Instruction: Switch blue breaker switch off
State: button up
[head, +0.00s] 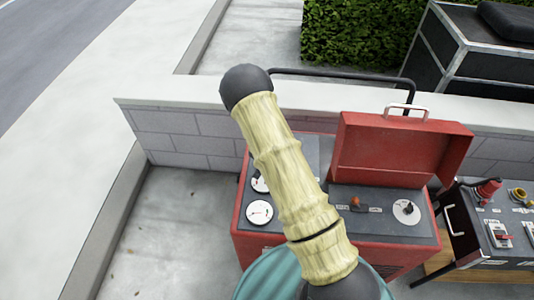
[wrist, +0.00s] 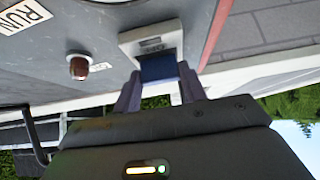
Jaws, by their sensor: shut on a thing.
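The blue breaker switch (wrist: 158,68) sits in a pale housing (wrist: 150,42) on the grey panel (wrist: 100,25) in the wrist view. My gripper (wrist: 160,84) has a purplish-grey finger on each side of the switch and is shut on it. Parts of the switch are hidden by the gripper body. I cannot tell whether the switch is on or off. In the head view, my beige arm covers the middle of the red control box (head: 383,153), and both the gripper and the blue switch are hidden there.
A brownish-red knob (wrist: 79,68) and a RUN label (wrist: 22,15) are left of the switch. In the head view, a gauge (head: 259,212) sits on the box. A second panel with a red button (head: 489,187) stands at right. A low block wall (head: 190,135) runs behind.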

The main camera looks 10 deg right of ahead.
jog(key=t+b, duration=0.1)
jog(key=b, duration=0.1)
jog(key=s+f+t+b, duration=0.1)
jog(key=b, duration=0.1)
jog(key=shift+a+f+t+h, duration=0.1)
jog(key=shift+a+t+h, duration=0.2)
jog(key=shift+h, duration=0.1)
jog(key=shift+s+t+b, duration=0.2)
jog(key=shift+t+b, duration=0.2)
jog(key=shift+b, duration=0.25)
jog(key=o, duration=1)
jog(key=shift+r, duration=0.2)
jog(key=p+v, duration=0.6)
jog(key=v, duration=1.1)
jog(key=shift+s+a+p, duration=0.2)
jog(key=shift+p, duration=0.2)
